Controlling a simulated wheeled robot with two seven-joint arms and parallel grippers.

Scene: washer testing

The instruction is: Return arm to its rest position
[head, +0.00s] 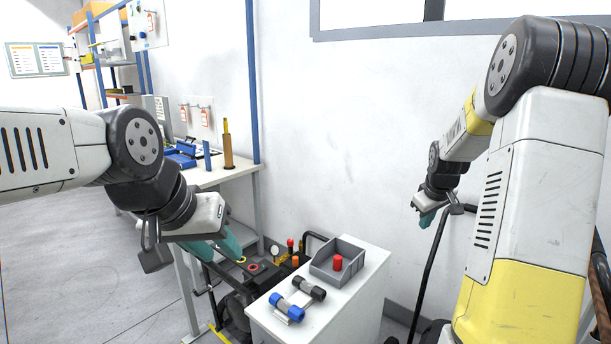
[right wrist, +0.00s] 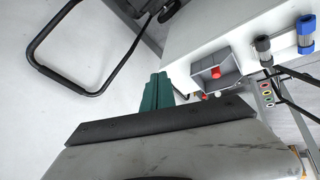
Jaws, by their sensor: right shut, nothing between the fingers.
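My right arm is on the right of the head view, and its gripper (head: 427,219) hangs in front of the white wall, well right of the cabinet. In the right wrist view the two teal fingers (right wrist: 157,92) are together with nothing between them. My left gripper (head: 228,258) is at centre left of the head view, its teal fingers spread apart and pointing down over the dark machine with coloured rings (head: 253,267). I see nothing between the left fingers.
A white cabinet (head: 340,312) carries a grey bin (head: 323,269) with a red part (head: 338,263), plus a blue cylinder (head: 287,307) and a black one (head: 309,288). A black tubular frame (right wrist: 38,62) stands near my right gripper. A workbench (head: 235,177) is at left.

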